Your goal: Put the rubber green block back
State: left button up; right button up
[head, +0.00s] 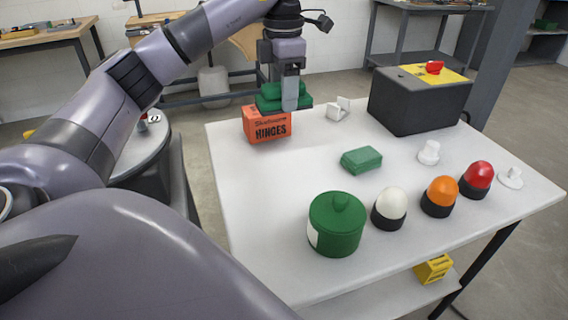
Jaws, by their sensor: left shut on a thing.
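My left gripper (283,90) is at the back left of the white table, pointing down. It is shut on a green block (268,95), partly hidden by the near finger. The green shows as two layers, and I cannot tell whether it is one piece or two. It is right over the orange HINGES box (268,125); I cannot tell whether it touches the box top. A second green block (361,160) lies flat in the middle of the table. Which of them is rubber cannot be told by sight. My right gripper is not in view.
On the table (300,180) stand a green lidded canister (336,225), white (389,208), orange (439,197) and red (475,180) domes, small white fittings (429,152) and a black box (420,100) with a yellow top. The table's left middle is clear.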

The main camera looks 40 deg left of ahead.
pick_arm(q)
send_over(284, 173)
notch_tip(284, 173, down, 12)
jog(key=shift+f+b, duration=0.2)
jog(key=shift+b, duration=0.15)
jog(key=shift+f, duration=2.5)
jog(key=shift+f+b, duration=0.2)
jog(key=shift+b, duration=0.1)
jog(key=o, duration=1.1)
jog(key=shift+r, duration=0.1)
notch_tip(284, 173, up, 12)
jog(key=p, duration=0.1)
jog(key=shift+r, duration=0.15)
